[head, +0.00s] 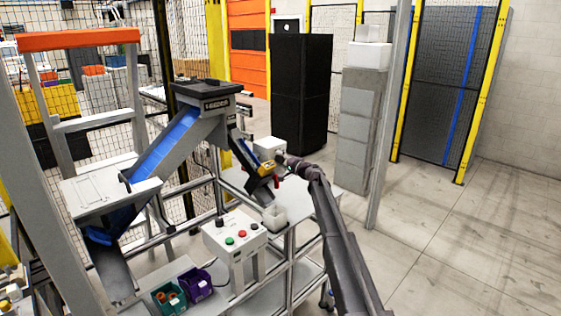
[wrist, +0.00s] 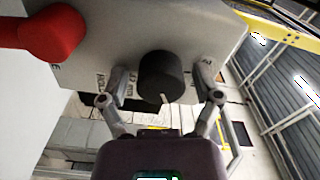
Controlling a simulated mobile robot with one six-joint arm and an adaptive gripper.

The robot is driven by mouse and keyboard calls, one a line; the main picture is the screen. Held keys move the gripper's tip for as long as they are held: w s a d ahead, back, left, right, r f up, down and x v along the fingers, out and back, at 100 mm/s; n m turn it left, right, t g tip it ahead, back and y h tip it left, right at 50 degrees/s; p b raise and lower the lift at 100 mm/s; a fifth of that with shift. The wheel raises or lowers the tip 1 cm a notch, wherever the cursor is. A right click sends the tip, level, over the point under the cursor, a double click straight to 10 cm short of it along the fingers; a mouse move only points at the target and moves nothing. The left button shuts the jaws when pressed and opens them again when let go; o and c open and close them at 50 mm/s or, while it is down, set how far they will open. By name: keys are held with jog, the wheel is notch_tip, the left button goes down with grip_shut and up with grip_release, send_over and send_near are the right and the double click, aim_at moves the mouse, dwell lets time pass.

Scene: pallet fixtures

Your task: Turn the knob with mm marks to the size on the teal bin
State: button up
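The black round knob (wrist: 160,77) sits on a light grey box face in the wrist view. A white pointer line shows at its lower edge. Printed mm marks, one like "12 mm", lie beside it, partly hidden by a finger. My gripper (wrist: 163,80) is open, with one finger on each side of the knob; I cannot tell if they touch it. In the head view my gripper (head: 284,160) is at the white box (head: 268,147) beside the small chute. The teal bin (head: 169,298) with orange parts stands low at the front; its size label is not readable.
A red handle (wrist: 50,35) sticks out close to the left finger. In the head view, a purple bin (head: 197,283) stands next to the teal one. A white button box (head: 234,236) stands in front of the chute. The floor at right is clear.

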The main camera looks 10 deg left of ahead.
jog(key=shift+s+d, duration=0.1)
dwell(0.3)
jog(key=v, duration=1.2)
dwell(0.3)
jog(key=s+d+f+n+g+h, duration=0.2)
jog(key=s+d+f, duration=0.15)
jog(key=s, duration=0.55)
jog(key=s+d+f+n+g+h, duration=0.1)
jog(key=s+d+f+g+h, duration=0.15)
jog(key=s+f, duration=0.45)
jog(key=s+d+f+n+g+h, duration=0.2)
jog(key=s+f+g, duration=0.1)
jog(key=s, duration=0.8)
jog(key=s+d+f+g+h, duration=0.1)
jog(key=s+d+f+h, duration=0.1)
jog(key=s+d+h, duration=0.2)
jog(key=s+d+f+g+h, duration=0.2)
jog(key=s+d, duration=0.8)
jog(key=s, duration=0.8)
jog(key=shift+s+d+f+h, duration=0.15)
jog(key=shift+s+f+h, duration=0.15)
jog(key=shift+f+h, duration=0.4)
jog(key=shift+r+g, duration=0.15)
jog(key=shift+g, duration=0.1)
